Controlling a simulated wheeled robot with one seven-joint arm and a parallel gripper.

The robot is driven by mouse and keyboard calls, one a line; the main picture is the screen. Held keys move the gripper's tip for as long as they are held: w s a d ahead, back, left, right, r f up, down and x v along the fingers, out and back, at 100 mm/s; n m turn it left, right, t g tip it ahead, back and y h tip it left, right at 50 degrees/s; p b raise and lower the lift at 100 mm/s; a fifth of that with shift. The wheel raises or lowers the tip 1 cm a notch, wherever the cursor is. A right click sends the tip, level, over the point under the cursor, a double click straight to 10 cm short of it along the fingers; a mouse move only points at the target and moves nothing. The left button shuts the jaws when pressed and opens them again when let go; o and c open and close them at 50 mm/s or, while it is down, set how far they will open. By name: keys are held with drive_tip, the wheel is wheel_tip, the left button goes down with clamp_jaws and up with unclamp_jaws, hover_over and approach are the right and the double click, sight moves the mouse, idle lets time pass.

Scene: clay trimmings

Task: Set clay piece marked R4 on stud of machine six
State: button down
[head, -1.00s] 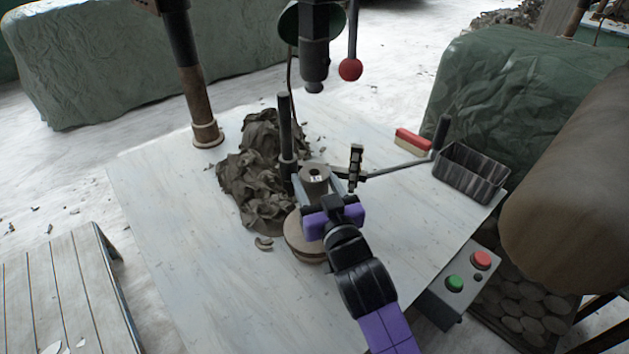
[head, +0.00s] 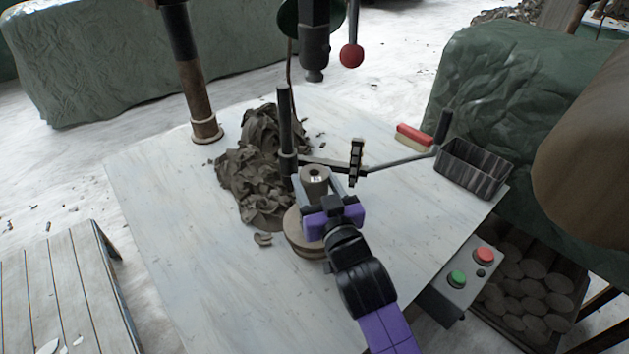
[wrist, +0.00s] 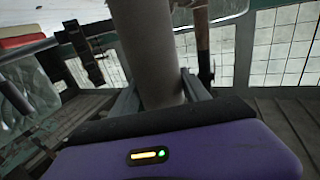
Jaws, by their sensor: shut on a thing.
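My gripper (head: 327,190) is shut on a grey clay piece (head: 315,178), a short cylinder with a hole in its top and a small white label too small to read. In the wrist view the clay piece (wrist: 148,50) stands between the two fingers. In the head view the piece is over or just behind a round wooden disc (head: 303,246) on the table; I cannot tell whether they touch. The stud is not visible; the piece and gripper may cover it. A dark upright post (head: 286,130) stands just left of the piece.
A heap of clay trimmings (head: 262,175) lies left of the post. A metal arm (head: 400,160) reaches right from the post. A red-topped brush (head: 413,137), a dark bin (head: 473,168) and a button box (head: 465,280) are at right. The table's front left (head: 200,260) is clear.

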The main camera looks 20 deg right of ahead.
drive_tip(key=shift+f+b, duration=0.65)
drive_tip(key=shift+c, duration=2.3)
unclamp_jaws()
drive_tip(key=shift+f, duration=0.15)
drive_tip(key=s, duration=0.5)
drive_tip(key=s+b, duration=0.1)
drive_tip(key=s, duration=0.1)
drive_tip(key=shift+s+a, duration=0.25)
drive_tip(key=shift+a, duration=0.05)
drive_tip(key=shift+s, duration=0.15)
